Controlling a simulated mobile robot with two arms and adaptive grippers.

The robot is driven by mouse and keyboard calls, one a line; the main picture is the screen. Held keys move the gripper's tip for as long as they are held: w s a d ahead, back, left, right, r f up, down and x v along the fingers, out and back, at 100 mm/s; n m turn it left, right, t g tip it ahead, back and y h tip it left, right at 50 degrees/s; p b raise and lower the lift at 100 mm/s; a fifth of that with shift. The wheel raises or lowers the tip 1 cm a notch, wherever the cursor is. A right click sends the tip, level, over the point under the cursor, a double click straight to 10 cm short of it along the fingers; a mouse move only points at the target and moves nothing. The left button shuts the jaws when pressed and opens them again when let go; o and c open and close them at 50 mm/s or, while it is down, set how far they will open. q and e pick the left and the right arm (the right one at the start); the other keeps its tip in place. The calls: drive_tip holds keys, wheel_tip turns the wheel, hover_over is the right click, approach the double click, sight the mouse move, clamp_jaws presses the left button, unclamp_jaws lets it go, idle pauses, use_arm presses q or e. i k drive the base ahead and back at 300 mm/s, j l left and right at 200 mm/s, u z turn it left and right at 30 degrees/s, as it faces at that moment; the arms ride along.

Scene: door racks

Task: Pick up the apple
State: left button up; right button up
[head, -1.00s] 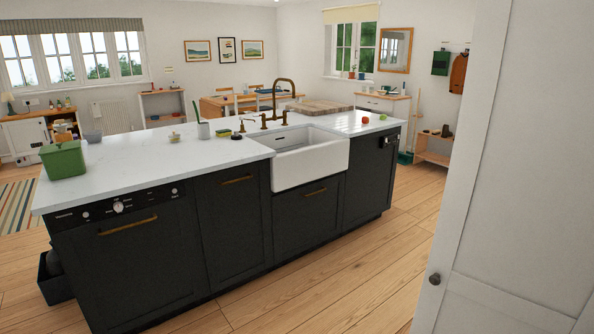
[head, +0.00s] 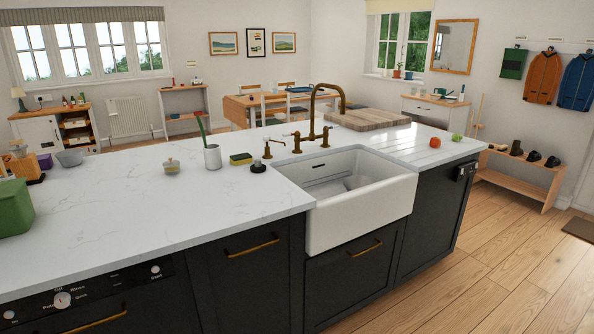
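Two small round fruits sit near the far right end of the white island counter (head: 130,215). One is an orange-red fruit (head: 435,142), and to its right is a green fruit (head: 457,138). They are too small to tell for sure which is the apple. Both rest on the counter to the right of the white sink (head: 360,210). Neither of my grippers is in view.
A brass tap (head: 312,125), wooden board (head: 368,119), white cup (head: 212,157) and sponge (head: 241,158) stand around the sink. A green bin (head: 14,208) is at left. Floor (head: 510,265) right of the island is clear; a shoe rack (head: 520,180) stands beyond.

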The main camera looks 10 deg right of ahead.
sight(436, 142)
drive_tip(key=i+l+z, duration=0.1)
drive_tip(key=i+z, duration=0.3)
drive_tip(key=i+j+z, duration=0.1)
drive_tip(key=i+z, duration=0.3)
drive_tip(key=i, duration=0.15)
drive_tip(key=i+j+z, duration=0.2)
drive_tip(key=i+z, duration=0.25)
drive_tip(key=i+l+z, duration=0.2)
drive_tip(key=i+z, duration=0.25)
drive_tip(key=i, duration=0.5)
drive_tip(key=i+j+z, duration=0.1)
drive_tip(key=i+z, duration=0.4)
drive_tip(key=i, duration=0.4)
drive_tip(key=i+z, duration=0.15)
drive_tip(key=i, duration=0.8)
drive_tip(key=i+j+z, duration=0.15)
drive_tip(key=i, duration=0.85)
drive_tip(key=i+u, duration=0.2)
drive_tip(key=u, duration=0.25)
drive_tip(key=i+l+u, duration=0.1)
drive_tip(key=u, duration=0.4)
drive_tip(key=i+l+u, duration=0.2)
drive_tip(key=u, duration=0.25)
